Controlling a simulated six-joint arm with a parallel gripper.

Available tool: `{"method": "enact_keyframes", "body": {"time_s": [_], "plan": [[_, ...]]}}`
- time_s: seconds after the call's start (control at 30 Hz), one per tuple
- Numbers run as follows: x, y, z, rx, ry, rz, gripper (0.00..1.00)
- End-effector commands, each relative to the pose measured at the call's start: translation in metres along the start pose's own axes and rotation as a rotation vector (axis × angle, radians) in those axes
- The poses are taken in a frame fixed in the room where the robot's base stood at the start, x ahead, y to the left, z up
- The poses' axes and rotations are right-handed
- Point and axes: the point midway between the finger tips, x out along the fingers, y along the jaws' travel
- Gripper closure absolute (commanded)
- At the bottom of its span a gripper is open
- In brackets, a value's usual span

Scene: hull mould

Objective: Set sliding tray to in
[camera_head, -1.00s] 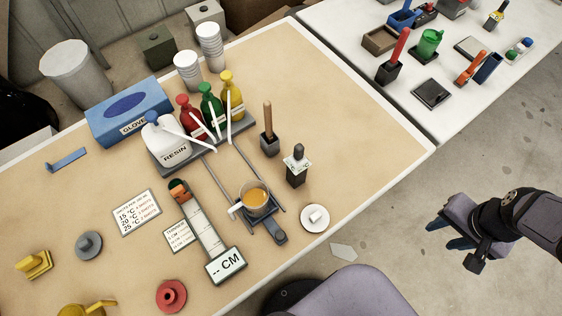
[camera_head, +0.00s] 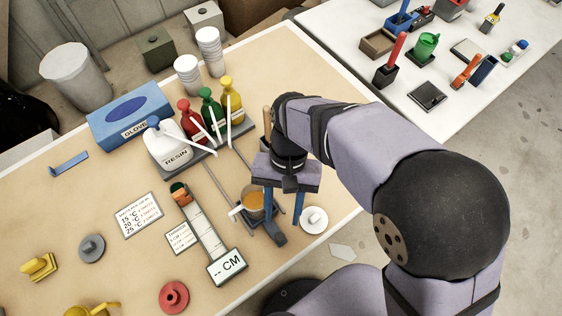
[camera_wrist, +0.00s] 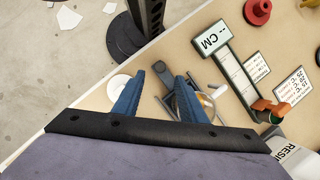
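The sliding tray's grey handle (camera_head: 275,234) shows at the front end of two dark rails (camera_head: 239,157), near the table's front edge. A clear cup of amber liquid (camera_head: 254,204) stands on the tray; most of the tray plate is hidden by the cup and my fingers. My gripper (camera_head: 283,217) points down over the front part of the tray, its two blue fingers apart. In the wrist view, the handle (camera_wrist: 164,73) shows between the open fingertips (camera_wrist: 160,77); I cannot tell whether they are level with it.
A resin jug (camera_head: 167,145) and red, green and yellow pump bottles (camera_head: 210,110) stand at the rails' far end. A scale with a "-- CM" display (camera_head: 228,266) lies left of the tray. A white dish (camera_head: 314,220) is close on the right.

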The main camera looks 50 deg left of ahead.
Motion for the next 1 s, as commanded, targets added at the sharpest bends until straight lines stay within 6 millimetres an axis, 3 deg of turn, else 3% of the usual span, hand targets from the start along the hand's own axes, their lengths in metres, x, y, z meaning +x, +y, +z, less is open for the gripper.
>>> {"method": "enact_keyframes", "body": {"time_s": [0.27,0.7,1.0], "plan": [[0.008,-0.001,0.001,-0.001,-0.002,0.001,0.62],[0.06,0.0,0.001,-0.001,-0.003,0.002,0.62],[0.074,0.0,0.0,-0.001,0.001,0.001,0.62]]}}
